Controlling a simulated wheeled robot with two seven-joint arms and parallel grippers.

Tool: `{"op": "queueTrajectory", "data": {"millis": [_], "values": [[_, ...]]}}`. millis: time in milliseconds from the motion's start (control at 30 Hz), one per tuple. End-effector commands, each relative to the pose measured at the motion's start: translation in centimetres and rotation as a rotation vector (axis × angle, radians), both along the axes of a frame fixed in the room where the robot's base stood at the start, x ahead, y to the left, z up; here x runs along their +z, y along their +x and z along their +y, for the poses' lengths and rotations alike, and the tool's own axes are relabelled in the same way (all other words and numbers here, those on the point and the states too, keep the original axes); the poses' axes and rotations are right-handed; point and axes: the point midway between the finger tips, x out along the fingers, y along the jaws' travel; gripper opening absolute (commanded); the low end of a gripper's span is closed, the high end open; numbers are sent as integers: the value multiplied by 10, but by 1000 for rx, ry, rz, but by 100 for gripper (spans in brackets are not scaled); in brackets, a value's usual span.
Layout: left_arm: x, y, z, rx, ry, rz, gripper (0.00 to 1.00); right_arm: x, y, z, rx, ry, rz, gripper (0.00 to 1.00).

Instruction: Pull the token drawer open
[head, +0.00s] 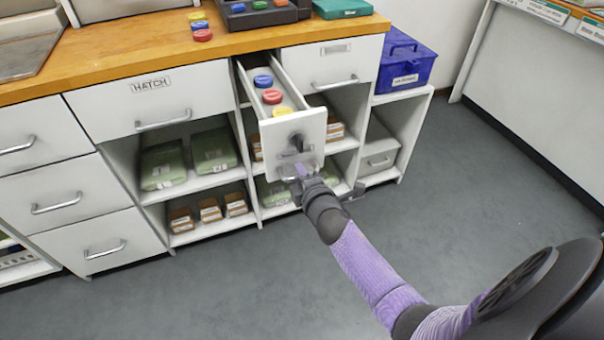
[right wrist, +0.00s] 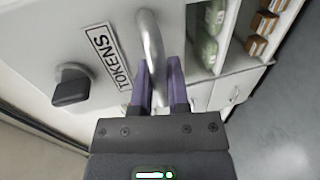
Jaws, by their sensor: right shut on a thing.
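The token drawer (head: 313,130) is pulled well out of the counter in the head view. Blue and red tokens (head: 272,96) lie inside it, with another behind its front. Its front carries a dark knob (head: 297,141), which also shows in the right wrist view (right wrist: 72,87), and a TOKENS label (right wrist: 108,57). My right gripper (head: 301,176) is at the lower part of the drawer front. In the right wrist view its fingers (right wrist: 161,85) are shut on the metal bar handle (right wrist: 152,45). My left gripper is not in view.
The HATCH drawer (head: 135,100) and a drawer on the right (head: 333,65) are closed. Open shelves below hold green packs (head: 163,165) and brown boxes (head: 209,209). A blue box (head: 405,62) stands at the right end. The floor (head: 480,190) in front is clear.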

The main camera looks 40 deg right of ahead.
Motion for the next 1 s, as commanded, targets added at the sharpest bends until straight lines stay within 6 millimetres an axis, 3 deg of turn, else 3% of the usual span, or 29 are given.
{"op": "queueTrajectory", "data": {"millis": [433, 467, 600, 867, 1000], "values": [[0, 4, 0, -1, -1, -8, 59, 0, 0, 0, 1, 1, 0, 0], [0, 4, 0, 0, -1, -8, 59, 0, 0, 0, 1, 1, 0, 22], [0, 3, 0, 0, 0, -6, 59, 0, 0, 0, 0, 1, -1, 52], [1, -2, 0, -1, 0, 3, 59, 1, 0, 0, 0, 0, -1, 54], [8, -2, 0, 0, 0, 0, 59, 5, -11, 3, 2, 2, -2, 54]]}}
